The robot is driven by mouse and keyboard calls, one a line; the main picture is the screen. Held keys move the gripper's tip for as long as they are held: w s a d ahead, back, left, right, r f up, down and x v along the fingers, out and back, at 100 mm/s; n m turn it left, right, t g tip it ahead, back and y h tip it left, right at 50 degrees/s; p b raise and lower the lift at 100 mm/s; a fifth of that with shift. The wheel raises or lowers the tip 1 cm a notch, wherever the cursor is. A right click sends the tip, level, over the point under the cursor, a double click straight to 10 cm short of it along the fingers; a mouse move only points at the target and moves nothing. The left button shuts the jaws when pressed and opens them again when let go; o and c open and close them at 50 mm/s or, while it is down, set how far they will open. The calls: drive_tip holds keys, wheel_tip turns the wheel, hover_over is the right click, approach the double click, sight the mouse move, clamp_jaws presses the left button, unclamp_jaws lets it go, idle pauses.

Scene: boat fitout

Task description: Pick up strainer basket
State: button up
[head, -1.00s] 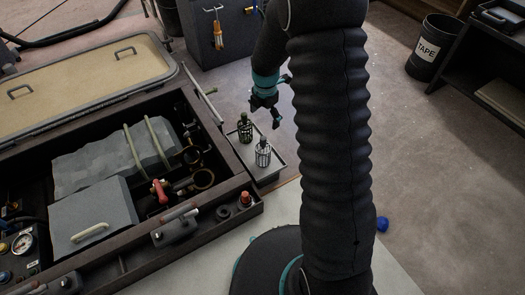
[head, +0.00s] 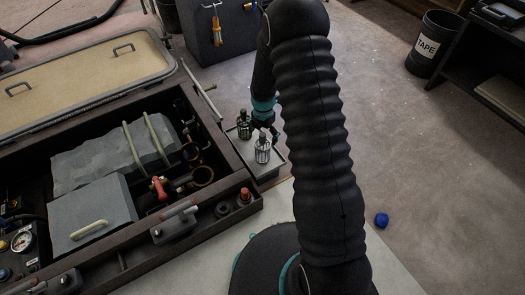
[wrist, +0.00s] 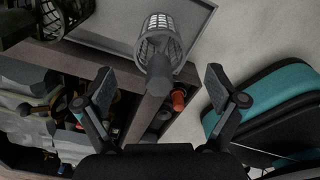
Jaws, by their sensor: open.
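A light metal strainer basket (head: 262,151) with a dark top stands on a small grey tray (head: 266,168) beside the open locker. In the wrist view this basket (wrist: 150,42) lies ahead between my fingers, its grey knob pointing toward me. A dark green strainer basket (head: 244,122) stands just behind it on the tray, and shows at the upper left of the wrist view (wrist: 38,20). My gripper (wrist: 160,84) is open, with one finger to each side of the knob's line. I cannot tell whether the fingers touch it. In the head view my arm partly hides the gripper.
The open locker (head: 222,180) with valves, hoses and grey blocks borders the tray on the left. Its raised rim stands close to the tray. Floor between is clear.

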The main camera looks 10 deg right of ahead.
sight(263, 144)
wheel_tip(263, 144, down, 5)
drive_tip(key=shift+a+f, duration=0.1)
drive_tip(key=shift+a, duration=0.05)
drive_tip(key=shift+c, duration=0.2)
drive_tip(key=c, duration=1.2)
